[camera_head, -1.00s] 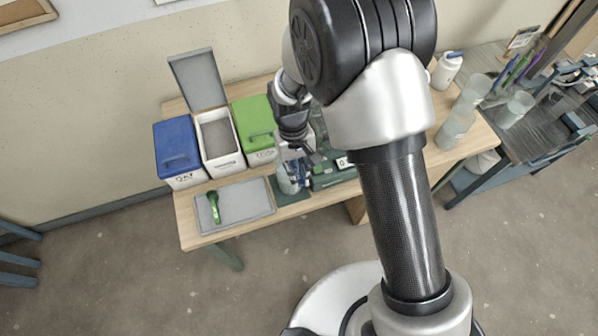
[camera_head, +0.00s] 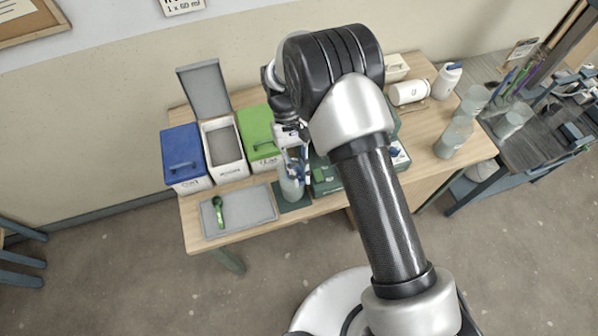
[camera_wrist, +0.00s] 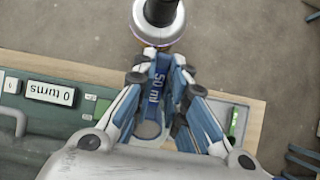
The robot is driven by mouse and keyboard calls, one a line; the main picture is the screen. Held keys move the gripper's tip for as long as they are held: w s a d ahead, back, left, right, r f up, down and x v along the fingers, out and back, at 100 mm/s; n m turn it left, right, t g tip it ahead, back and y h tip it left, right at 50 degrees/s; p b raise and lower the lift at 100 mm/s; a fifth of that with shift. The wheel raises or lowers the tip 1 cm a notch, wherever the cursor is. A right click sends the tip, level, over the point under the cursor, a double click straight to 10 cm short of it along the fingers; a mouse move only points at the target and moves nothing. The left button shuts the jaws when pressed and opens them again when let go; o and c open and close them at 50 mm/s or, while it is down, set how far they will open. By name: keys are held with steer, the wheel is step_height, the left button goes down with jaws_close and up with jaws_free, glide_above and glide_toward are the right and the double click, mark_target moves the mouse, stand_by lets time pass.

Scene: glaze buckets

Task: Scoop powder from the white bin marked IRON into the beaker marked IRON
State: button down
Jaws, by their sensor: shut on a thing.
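My gripper (camera_head: 297,166) is shut on a blue scoop; its handle, marked 50 ml (camera_wrist: 157,85), lies between the fingers in the wrist view. The scoop's bowl is not clearly visible. My gripper is above or beside a clear beaker (camera_head: 291,189) on a small dark green mat; I cannot tell the exact gap. The beaker's label is not readable. The white bin (camera_head: 228,172) stands open left of my gripper, with grey powder (camera_head: 224,145) inside and its grey lid (camera_head: 203,90) upright behind. The lettering on its front is too small to read.
A blue-lidded bin (camera_head: 183,153) and a green-lidded bin (camera_head: 259,133) flank the white bin. A grey tray (camera_head: 253,208) holds a green scoop (camera_head: 218,210) in front. A green device (camera_head: 325,182) is right of the beaker.

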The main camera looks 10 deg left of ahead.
steer(key=shift+s+d, duration=0.1)
steer(key=shift+s, duration=0.1)
stand_by(0.5)
steer(key=shift+s+d, duration=0.1)
steer(key=shift+s, duration=0.05)
steer(key=shift+f, duration=0.1)
stand_by(0.4)
steer(key=shift+w+a+r+g+h+b, duration=0.3)
steer(key=shift+w+g+b, duration=0.2)
steer(key=shift+g, duration=0.1)
steer(key=shift+w+a+r+g+h+b, duration=0.3)
steer(key=shift+w+r+g+h+b, duration=0.15)
steer(key=shift+g+b, duration=0.4)
steer(key=shift+w+r+b, duration=0.15)
steer(key=shift+r+b, duration=0.15)
steer(key=shift+b, duration=0.1)
stand_by(1.8)
